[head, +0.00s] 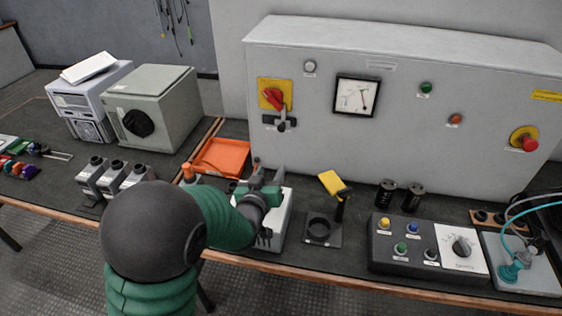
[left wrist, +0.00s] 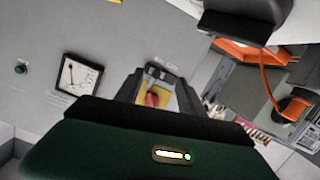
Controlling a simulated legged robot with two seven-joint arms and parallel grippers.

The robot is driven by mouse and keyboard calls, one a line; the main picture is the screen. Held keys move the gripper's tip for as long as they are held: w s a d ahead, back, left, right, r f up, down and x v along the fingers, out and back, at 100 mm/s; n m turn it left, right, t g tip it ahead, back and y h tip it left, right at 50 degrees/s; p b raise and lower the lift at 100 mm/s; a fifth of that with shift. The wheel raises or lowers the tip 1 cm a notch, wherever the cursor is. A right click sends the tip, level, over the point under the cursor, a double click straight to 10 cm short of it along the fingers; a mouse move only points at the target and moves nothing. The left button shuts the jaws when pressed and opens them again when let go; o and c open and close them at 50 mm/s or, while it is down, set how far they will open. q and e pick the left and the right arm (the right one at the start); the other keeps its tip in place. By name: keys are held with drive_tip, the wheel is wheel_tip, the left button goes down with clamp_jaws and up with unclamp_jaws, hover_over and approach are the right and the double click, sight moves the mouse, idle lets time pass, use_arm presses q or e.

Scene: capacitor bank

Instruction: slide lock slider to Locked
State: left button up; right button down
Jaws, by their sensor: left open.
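The lock slider (head: 280,124) is a small dark piece on the grey cabinet's front, just below the red rotary handle (head: 274,97) on its yellow plate. It also shows in the left wrist view (left wrist: 161,71), where the picture is turned over and the slider sits above the red handle (left wrist: 153,99). Its exact position and any label are too small to read. My left gripper (head: 272,183) is open and empty, below and in front of the slider, apart from it. In the left wrist view the plate shows between its fingers. My right gripper is not in view.
The grey cabinet (head: 400,150) also carries a gauge (head: 356,96) and an emergency stop (head: 524,138). An orange tray (head: 222,157) lies left of my gripper. A yellow-topped tool (head: 333,184) and a button box (head: 415,246) stand to the right. Air before the cabinet is clear.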

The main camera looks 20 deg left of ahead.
sight(280, 131)
use_arm(q)
drive_tip(key=w+a, duration=0.1)
drive_tip(key=w, duration=0.5)
drive_tip(key=w+a+t+b, duration=0.1)
drive_tip(key=w+a, duration=0.1)
drive_tip(key=w, duration=0.3)
drive_tip(key=w+a+t, duration=0.1)
drive_tip(key=w, duration=0.5)
drive_tip(key=shift+w+a+r+n+y, duration=0.3)
drive_tip(key=shift+w+r, duration=0.05)
drive_tip(key=shift+r, duration=0.05)
clamp_jaws()
drive_tip(key=shift+a+b, duration=0.1)
drive_tip(key=shift+b, duration=0.2)
